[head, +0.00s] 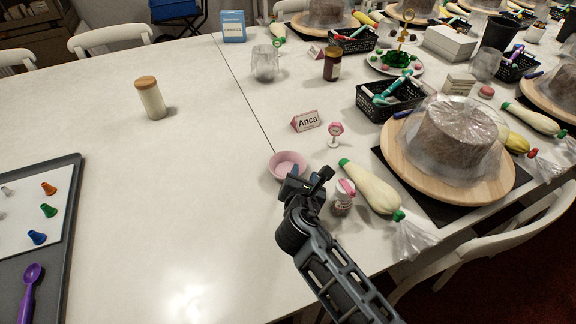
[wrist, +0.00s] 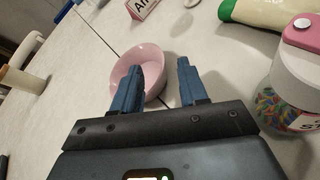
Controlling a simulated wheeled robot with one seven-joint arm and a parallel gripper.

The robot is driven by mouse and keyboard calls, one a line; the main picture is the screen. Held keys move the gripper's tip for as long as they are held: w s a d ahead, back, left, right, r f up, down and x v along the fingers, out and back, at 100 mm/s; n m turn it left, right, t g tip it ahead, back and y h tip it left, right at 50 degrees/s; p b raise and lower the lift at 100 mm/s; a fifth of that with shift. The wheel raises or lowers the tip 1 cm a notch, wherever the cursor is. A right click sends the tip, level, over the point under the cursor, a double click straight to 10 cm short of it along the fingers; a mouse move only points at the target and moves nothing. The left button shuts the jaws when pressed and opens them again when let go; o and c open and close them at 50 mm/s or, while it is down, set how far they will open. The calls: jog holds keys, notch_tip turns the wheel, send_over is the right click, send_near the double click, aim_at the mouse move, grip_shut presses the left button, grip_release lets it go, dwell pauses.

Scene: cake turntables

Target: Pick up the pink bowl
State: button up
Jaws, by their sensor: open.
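The pink bowl (head: 288,163) is small and round and stands upright on the white table. In the wrist view the bowl (wrist: 149,62) lies just beyond my fingers, a little left of the middle between them. My gripper (head: 308,180) is open with nothing between its fingers, and its dark arm reaches in from the lower right. In the wrist view, the left blue finger of my gripper (wrist: 158,82) overlaps the near side of the bowl, and the right finger is to the right of it. I cannot tell whether a finger touches the bowl.
A sprinkle jar (wrist: 290,95) with a pink lid stands close on the right. A piping bag (head: 372,187) and a cake on a wooden turntable (head: 400,180) are further right. An "Anca" name card (head: 306,121) stands behind the bowl.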

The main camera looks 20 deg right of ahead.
aim_at(303, 164)
jog(key=shift+a+f+x, duration=0.15)
jog(key=shift+x, duration=1.2)
jog(key=shift+a+f+x, duration=0.1)
jog(key=shift+f+x, duration=0.05)
jog(key=shift+x, duration=1.15)
jog(key=shift+c, duration=0.3)
grip_shut()
